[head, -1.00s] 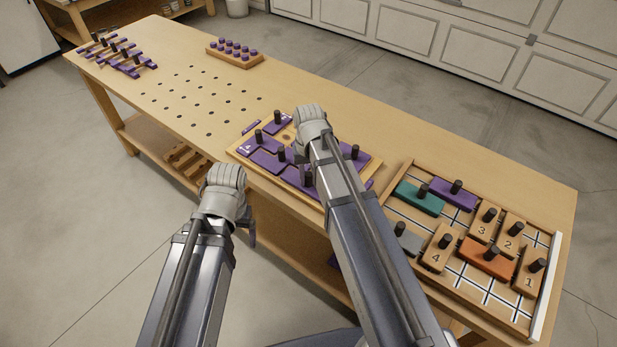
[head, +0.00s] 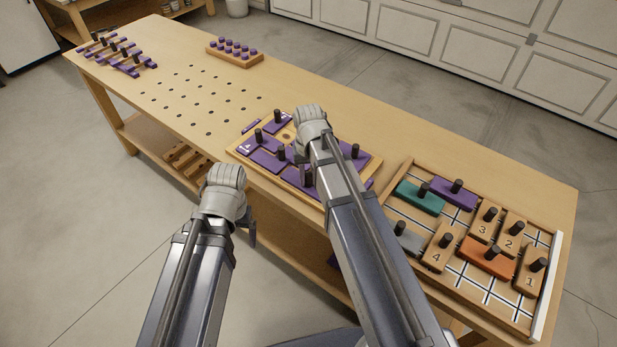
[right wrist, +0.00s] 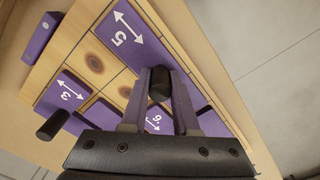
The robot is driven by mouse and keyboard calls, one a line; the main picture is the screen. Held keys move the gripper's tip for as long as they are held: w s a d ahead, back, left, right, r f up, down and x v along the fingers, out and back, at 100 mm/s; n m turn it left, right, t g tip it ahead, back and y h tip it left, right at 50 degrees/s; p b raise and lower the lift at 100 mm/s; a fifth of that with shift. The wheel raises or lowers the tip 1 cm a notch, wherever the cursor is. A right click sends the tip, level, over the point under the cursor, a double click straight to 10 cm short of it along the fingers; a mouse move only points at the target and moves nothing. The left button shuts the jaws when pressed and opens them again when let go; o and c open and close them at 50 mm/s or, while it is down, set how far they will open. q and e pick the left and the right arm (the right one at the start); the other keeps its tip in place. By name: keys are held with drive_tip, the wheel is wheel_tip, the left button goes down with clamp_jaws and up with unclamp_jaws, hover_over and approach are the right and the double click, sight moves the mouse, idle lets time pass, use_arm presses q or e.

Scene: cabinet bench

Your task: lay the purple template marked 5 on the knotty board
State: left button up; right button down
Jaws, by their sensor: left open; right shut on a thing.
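The purple template marked 5 (right wrist: 130,35), with a white double arrow, runs beneath my right gripper (right wrist: 160,88) in the right wrist view. The gripper is shut on a dark upright knob, seemingly this template's. I cannot tell whether the template touches the board. The knotty board (right wrist: 92,88) shows two dark knots beside it. My left gripper (head: 250,232) is open and empty before the table.
A gridded tray (head: 463,272) with several knobbed blocks stands right of the board. A small purple block (head: 251,126) lies beside the board's left edge. Farther left are a field of holes, a rack of purple-capped pegs (head: 234,54) and a purple-and-wood rack (head: 122,60).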

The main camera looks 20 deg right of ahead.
drive_tip(key=shift+c, duration=1)
unclamp_jaws()
wheel_tip(320, 180, up, 8)
drive_tip(key=p, duration=0.8)
drive_tip(key=shift+r, duration=0.1)
idle(0.4)
wheel_tip(320, 180, down, 8)
drive_tip(key=b, duration=0.7)
drive_tip(key=shift+r, duration=0.25)
